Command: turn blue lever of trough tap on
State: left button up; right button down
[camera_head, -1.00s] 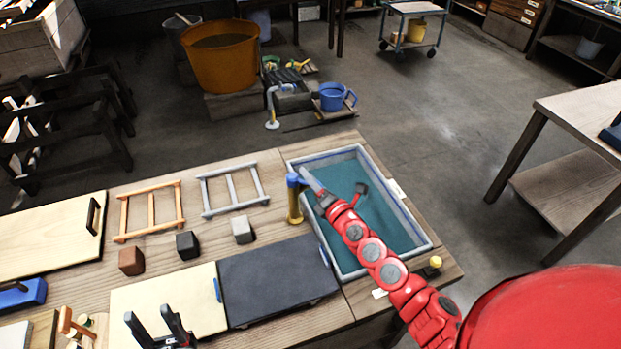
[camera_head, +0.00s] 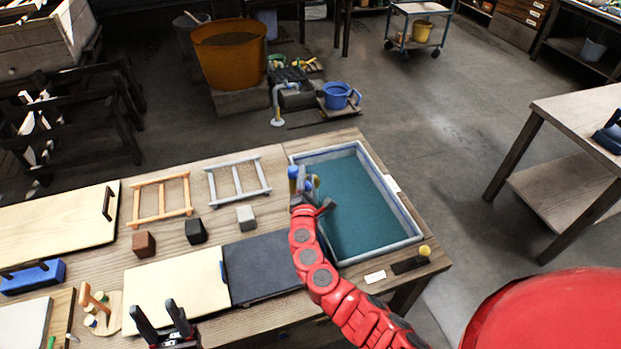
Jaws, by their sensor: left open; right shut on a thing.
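The trough tap stands at the left rim of the water trough (camera_head: 418,240), mostly behind my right gripper. Its blue lever (camera_head: 293,173) shows at the top, with a small blue and yellow part just right of it. My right gripper (camera_head: 301,190) is at the lever and shut on it; the fingertips are small and partly hidden by my red arm, which reaches in from the lower right. My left gripper (camera_head: 162,312) is open and empty, low over the bench near the pale board (camera_head: 170,285).
A dark slab (camera_head: 262,268) lies left of my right arm. Small blocks (camera_head: 195,231) and two ladder-like frames (camera_head: 238,180) lie behind it. An orange tub (camera_head: 228,60) stands on the floor beyond.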

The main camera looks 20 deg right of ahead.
jog(key=a+m+g+h+b, duration=0.1)
jog(key=m+g+h+b, duration=0.2)
jog(key=b, duration=0.2)
jog(key=a+m+g+h+b, duration=0.1)
jog(key=m+g+h+b, duration=0.2)
jog(key=b, duration=0.2)
jog(key=s+a+m+g+h+b, duration=0.1)
jog(key=m+g+h+b, duration=0.1)
jog(key=h+b, duration=0.2)
jog(key=shift+a+m+g+b, duration=0.2)
jog(key=shift+m+g+b, duration=0.2)
jog(key=shift+b, duration=0.4)
jog(key=shift+r, duration=0.1)
jog(key=c, duration=0.5)
grip_release()
jog(key=shift+w, duration=0.1)
